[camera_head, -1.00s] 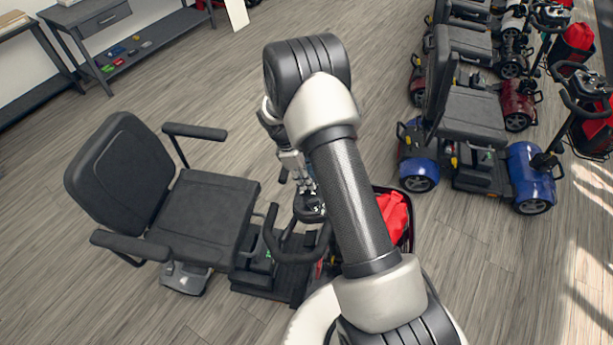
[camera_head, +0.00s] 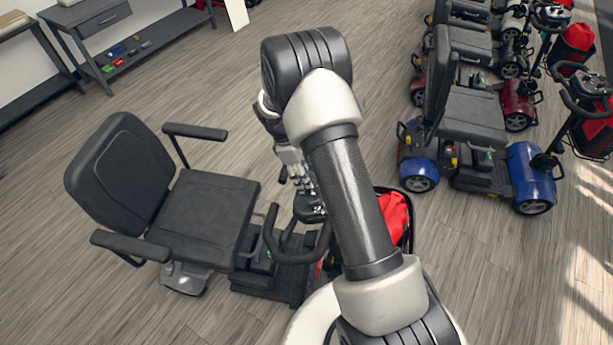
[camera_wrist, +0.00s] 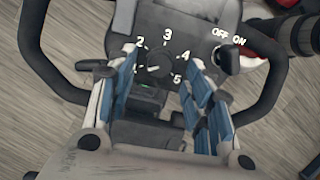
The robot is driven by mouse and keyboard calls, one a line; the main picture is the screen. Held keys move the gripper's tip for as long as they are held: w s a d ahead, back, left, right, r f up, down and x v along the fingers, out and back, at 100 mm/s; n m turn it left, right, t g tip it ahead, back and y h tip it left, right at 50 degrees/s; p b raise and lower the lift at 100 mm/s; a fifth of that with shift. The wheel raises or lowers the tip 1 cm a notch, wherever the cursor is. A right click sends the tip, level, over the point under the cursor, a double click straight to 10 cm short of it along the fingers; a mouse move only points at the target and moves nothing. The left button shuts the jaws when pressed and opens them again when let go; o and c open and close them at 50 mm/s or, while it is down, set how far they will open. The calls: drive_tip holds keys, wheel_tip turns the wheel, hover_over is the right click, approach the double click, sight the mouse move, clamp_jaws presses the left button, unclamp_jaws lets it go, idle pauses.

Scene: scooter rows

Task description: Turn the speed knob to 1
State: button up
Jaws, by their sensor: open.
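The speed knob (camera_wrist: 158,66) is a dark round knob on the grey scooter console, in the wrist view. The numbers 2, 3, 4 and 5 show around it. The 1 cannot be made out clearly near the left finger. A small white mark shows on the knob's lower left, but its exact setting is hard to read. My gripper (camera_wrist: 160,60) is open, its blue-padded fingers on either side of the knob, with no clear contact visible. In the head view my gripper (camera_head: 302,182) is over the console, and the arm hides the knob.
A black OFF/ON switch (camera_wrist: 228,61) sits right of the dial, close to the right finger. Black handlebar loops (camera_wrist: 268,85) flank the console. The scooter's seat (camera_head: 205,215) is at left, and a red bag (camera_head: 394,218) lies in the basket. Other scooters (camera_head: 475,150) stand at right.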

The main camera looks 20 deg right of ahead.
drive_tip(key=v, duration=0.9)
drive_tip(key=shift+r, duration=0.4)
drive_tip(key=shift+w, duration=0.1)
drive_tip(key=s+a+r+m+t+y+b, duration=0.1)
drive_tip(key=s+a+r+m+t+b, duration=0.15)
drive_tip(key=s+r, duration=0.45)
drive_tip(key=s+a+r+m+t+b, duration=0.1)
drive_tip(key=s+r+m, duration=0.3)
drive_tip(key=r, duration=0.6)
drive_tip(key=s+a+m+t+y+b, duration=0.2)
drive_tip(key=s+m, duration=0.3)
drive_tip(key=s, duration=1.3)
drive_tip(key=shift+s+a+r+t, duration=0.2)
drive_tip(key=shift+a+t, duration=0.35)
drive_tip(key=shift+a, duration=0.15)
